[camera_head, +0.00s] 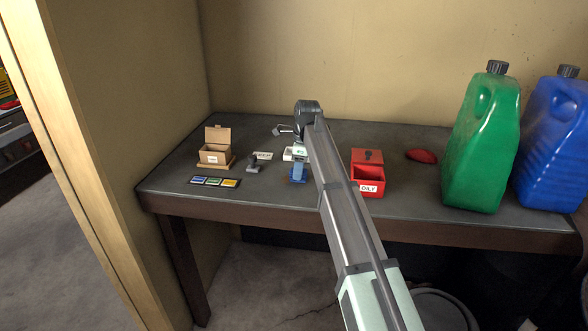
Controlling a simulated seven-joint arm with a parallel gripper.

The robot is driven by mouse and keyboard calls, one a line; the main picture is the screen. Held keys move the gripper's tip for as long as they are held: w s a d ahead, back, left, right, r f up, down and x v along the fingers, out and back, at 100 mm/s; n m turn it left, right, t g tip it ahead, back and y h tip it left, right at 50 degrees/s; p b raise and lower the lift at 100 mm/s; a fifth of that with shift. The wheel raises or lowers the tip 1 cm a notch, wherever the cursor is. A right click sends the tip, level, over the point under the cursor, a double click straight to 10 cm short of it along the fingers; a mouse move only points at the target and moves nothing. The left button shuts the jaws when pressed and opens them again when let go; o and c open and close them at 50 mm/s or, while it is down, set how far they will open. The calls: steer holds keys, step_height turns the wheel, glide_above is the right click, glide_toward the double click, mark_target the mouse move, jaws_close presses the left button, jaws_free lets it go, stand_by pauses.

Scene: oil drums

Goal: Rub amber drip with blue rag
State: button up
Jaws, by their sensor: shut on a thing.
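My gripper (299,163) points down over the middle of the table, below the bend of my arm, and is shut on a small blue piece that looks like the blue rag (298,174). The rag is at or just above the tabletop; I cannot tell whether it touches. A dark strip with blue, green and amber-yellow patches (230,183) lies at the table's front left, apart from the rag. I cannot tell whether the amber-yellow patch is the amber drip. My arm hides part of the table to the right of the gripper.
An open cardboard box (214,155), a small grey object (254,166) and a white label (263,155) stand left of the gripper. A red bin marked OILY (369,188), a red lump (422,156), a green jug (482,145) and a blue jug (552,150) stand right.

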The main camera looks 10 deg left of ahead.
steer(key=shift+a+f, duration=0.1)
steer(key=shift+a, duration=3.65)
step_height(320, 180, up, 8)
steer(key=shift+d, duration=0.15)
